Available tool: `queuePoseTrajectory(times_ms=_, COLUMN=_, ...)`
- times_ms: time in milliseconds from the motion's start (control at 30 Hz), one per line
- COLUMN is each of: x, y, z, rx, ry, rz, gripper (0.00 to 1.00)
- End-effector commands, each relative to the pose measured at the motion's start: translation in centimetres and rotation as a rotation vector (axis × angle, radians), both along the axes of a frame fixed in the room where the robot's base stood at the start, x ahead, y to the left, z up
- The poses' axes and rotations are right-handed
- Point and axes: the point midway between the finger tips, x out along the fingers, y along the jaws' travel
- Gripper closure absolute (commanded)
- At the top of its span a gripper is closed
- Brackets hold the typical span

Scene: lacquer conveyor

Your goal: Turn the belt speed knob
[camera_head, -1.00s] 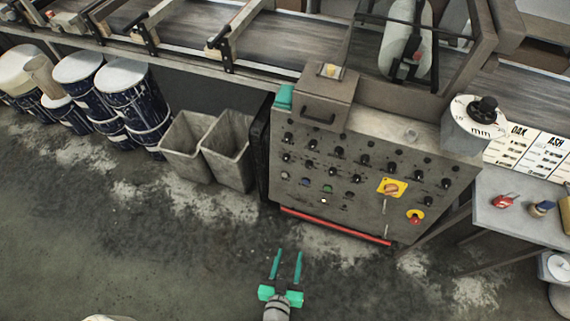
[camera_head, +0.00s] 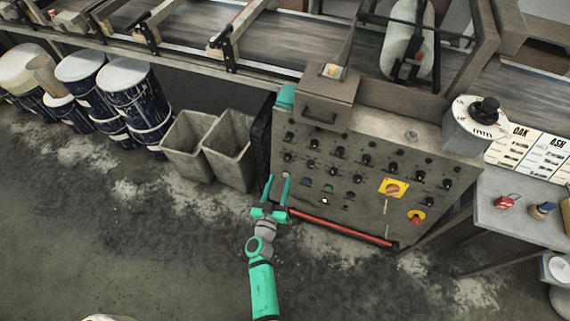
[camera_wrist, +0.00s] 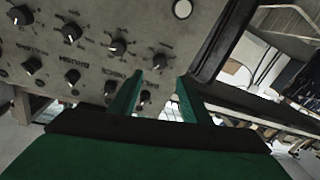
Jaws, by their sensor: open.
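The grey control panel (camera_head: 378,214) stands at the centre right in the head view, with several small black knobs, a yellow-backed switch and a red button on its face. I cannot tell which knob is the belt speed knob. My gripper (camera_head: 276,188) is open and empty, in front of the panel's lower left edge. In the wrist view, the panel (camera_wrist: 150,22) fills the upper left with several labelled black knobs, such as one knob (camera_wrist: 118,47) left of the fingers. My gripper (camera_wrist: 155,92) points toward the panel's edge, its fingertips near two lower knobs.
A red bar (camera_head: 345,230) runs along the panel's bottom. Two grey bins (camera_head: 228,150) and blue drums (camera_head: 130,92) stand left of the panel. A side table (camera_head: 510,222) with small items is at the right. The floor in front is clear.

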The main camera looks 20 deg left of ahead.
Motion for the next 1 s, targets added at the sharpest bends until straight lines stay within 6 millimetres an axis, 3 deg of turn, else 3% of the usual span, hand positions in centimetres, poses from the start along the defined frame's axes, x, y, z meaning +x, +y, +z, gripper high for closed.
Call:
queuePoseTrajectory(times_ms=200, x=4.1, y=0.2, z=0.1, rx=0.000, ry=-0.001, rz=-0.002, gripper=0.56)
queuePoseTrajectory(times_ms=433, x=7.3, y=0.6, z=0.1, rx=-0.001, ry=0.000, rz=0.001, gripper=0.56)
queuePoseTrajectory(times_ms=633, x=8.5, y=0.6, z=0.0, rx=0.000, ry=0.000, rz=0.000, gripper=0.56)
queuePoseTrajectory(times_ms=933, x=8.6, y=0.6, z=0.0, rx=0.000, ry=0.001, rz=0.000, gripper=0.56)
queuePoseTrajectory(times_ms=1000, x=8.6, y=0.5, z=0.0, rx=0.000, ry=0.001, rz=0.000, gripper=0.73)
